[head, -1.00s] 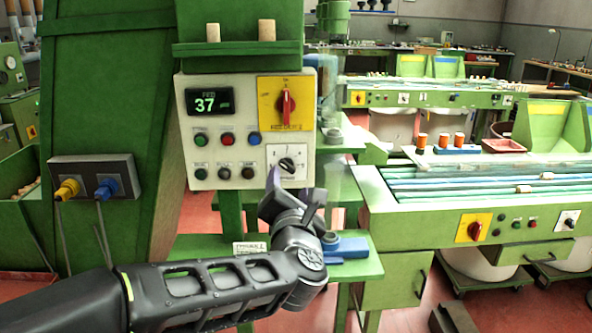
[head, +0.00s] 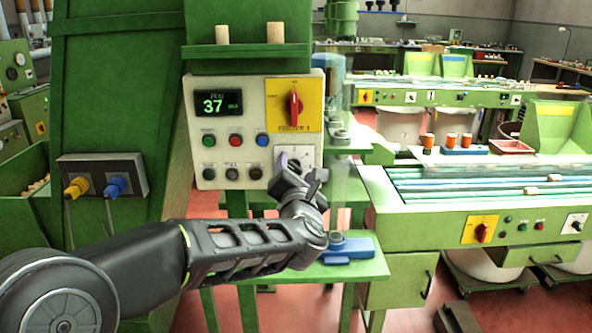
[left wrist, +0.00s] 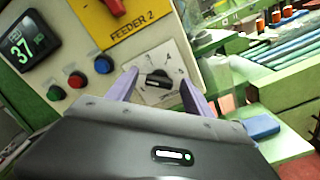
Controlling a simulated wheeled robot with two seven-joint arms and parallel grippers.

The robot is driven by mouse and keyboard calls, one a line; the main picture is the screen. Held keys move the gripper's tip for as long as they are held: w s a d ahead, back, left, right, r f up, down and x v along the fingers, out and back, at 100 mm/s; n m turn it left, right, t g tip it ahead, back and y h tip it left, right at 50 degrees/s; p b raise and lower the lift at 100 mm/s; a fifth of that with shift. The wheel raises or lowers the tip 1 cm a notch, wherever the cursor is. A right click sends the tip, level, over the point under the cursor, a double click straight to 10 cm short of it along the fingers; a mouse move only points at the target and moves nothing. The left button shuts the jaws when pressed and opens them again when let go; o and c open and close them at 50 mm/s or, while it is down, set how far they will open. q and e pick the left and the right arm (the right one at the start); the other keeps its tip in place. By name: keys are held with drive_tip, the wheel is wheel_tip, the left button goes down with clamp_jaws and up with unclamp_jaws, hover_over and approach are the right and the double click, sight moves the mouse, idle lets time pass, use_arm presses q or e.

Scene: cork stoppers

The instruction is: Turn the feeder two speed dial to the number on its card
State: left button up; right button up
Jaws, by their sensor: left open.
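The feeder two speed dial (left wrist: 156,80) is a black knob on a white plate with printed marks, under the yellow FEEDER 2 plate. In the head view its white plate (head: 308,153) shows, but my gripper covers the knob. My left gripper (left wrist: 158,87) is open, its two purple fingers on either side of the knob, close to the panel; I cannot tell whether they touch it. In the head view my left gripper (head: 301,168) is in front of the panel's lower right. The panel display (head: 218,102) reads 37 in green. I cannot make out the number card.
A red switch (head: 294,104) on a yellow plate is just above the dial. Red, blue and other buttons (head: 236,140) are to its left. A clear tube stands right of the panel, and a shelf with a blue block (head: 348,249) is below.

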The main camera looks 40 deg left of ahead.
use_arm(q)
clamp_jaws()
idle(0.7)
